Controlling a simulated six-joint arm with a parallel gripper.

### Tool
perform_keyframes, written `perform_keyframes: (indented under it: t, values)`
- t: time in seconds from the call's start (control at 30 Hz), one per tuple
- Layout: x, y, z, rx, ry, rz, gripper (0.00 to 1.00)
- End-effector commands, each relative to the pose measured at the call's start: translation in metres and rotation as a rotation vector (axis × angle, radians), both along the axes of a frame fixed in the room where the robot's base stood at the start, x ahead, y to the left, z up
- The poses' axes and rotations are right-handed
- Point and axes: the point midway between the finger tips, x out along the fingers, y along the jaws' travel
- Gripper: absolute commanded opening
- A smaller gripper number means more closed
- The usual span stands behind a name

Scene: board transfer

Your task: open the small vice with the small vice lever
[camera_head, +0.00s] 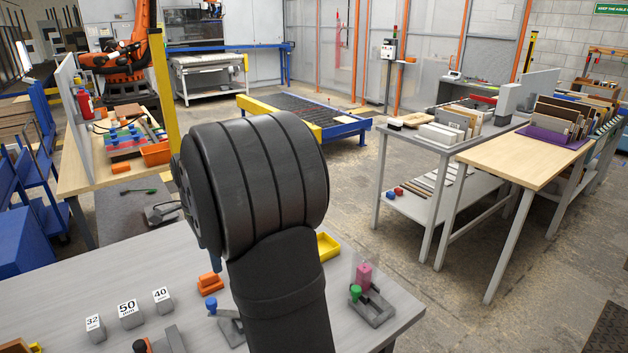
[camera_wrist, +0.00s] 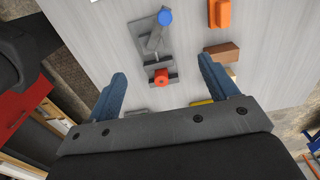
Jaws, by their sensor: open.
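A grey vice with a blue-knobbed lever (camera_wrist: 155,40) lies between and beyond my fingers in the wrist view. A red round piece (camera_wrist: 161,77) sits at its near end. In the head view its blue knob (camera_head: 211,304) shows, with my arm covering part of the vice. Another grey vice (camera_head: 372,308) with a green knob (camera_head: 355,292) and a pink block (camera_head: 364,276) stands at the right. I cannot tell which is the small one. My gripper (camera_wrist: 163,82) is open and empty, apart from the vice.
Blocks marked 32, 50 and 40 (camera_head: 130,315) stand on the grey table (camera_head: 60,285). Orange pieces (camera_head: 209,284) lie near the blue-knobbed vice, and a brown block (camera_wrist: 222,51) is right of it. A yellow tray (camera_head: 327,246) stands behind my arm. The table's back left is clear.

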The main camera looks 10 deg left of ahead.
Motion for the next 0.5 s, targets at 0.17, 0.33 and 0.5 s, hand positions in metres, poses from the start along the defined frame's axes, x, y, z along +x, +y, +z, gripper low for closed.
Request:
perform_keyframes:
  t: [0.17, 0.33, 0.5]
  values:
    - [0.0, 0.0, -0.001, -0.001, 0.0, 0.004, 0.43]
    - [-0.007, 0.001, -0.007, -0.029, -0.012, 0.11, 0.1]
    - [-0.022, 0.005, -0.021, -0.108, -0.042, 0.416, 0.0]
